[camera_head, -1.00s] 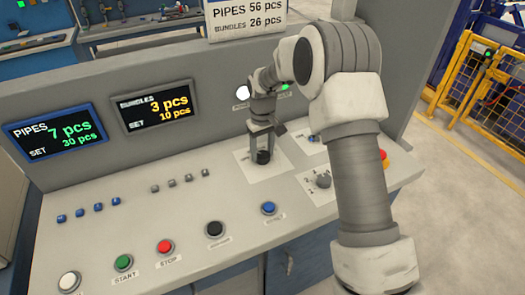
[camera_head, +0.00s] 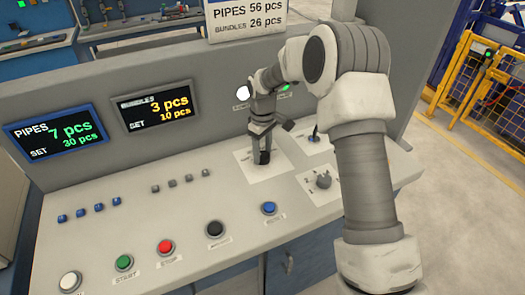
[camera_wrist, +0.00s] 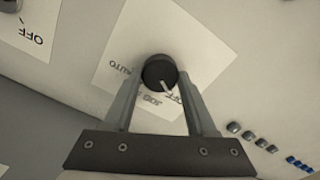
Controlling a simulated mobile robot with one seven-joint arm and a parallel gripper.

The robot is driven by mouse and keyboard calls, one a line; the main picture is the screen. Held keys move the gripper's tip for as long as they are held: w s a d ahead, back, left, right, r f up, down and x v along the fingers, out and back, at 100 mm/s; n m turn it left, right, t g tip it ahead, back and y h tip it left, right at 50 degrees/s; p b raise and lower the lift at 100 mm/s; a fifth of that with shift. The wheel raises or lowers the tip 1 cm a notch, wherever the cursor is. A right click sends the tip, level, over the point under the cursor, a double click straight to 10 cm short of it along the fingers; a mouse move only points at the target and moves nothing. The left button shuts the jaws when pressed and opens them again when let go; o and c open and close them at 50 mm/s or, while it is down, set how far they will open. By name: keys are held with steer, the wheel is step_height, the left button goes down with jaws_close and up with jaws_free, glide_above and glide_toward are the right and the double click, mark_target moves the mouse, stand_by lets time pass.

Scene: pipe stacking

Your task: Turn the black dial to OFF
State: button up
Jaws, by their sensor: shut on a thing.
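The black dial (camera_wrist: 158,70) sits on a white label plate (camera_wrist: 120,55) in the wrist view. The plate reads AUTO, JOG and OFF, and the dial's white pointer mark lies at the OFF lettering. My gripper (camera_wrist: 161,82) has one finger on each side of the dial and is shut on it. In the head view my gripper (camera_head: 262,150) stands over the plate (camera_head: 282,168), pointing down at the panel. There the fingers hide most of the dial.
Another plate with a grey knob (camera_head: 323,181) lies to the right. A small dark lever (camera_head: 314,134) stands behind it. Push buttons, including black (camera_head: 215,229) and blue (camera_head: 269,208), line the front. The panel's upright back wall (camera_head: 205,115) rises close behind my gripper.

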mark_target(263, 155)
steer(key=o, duration=1.4)
steer(key=shift+r+p, duration=0.4)
steer(key=shift+r, duration=8.35)
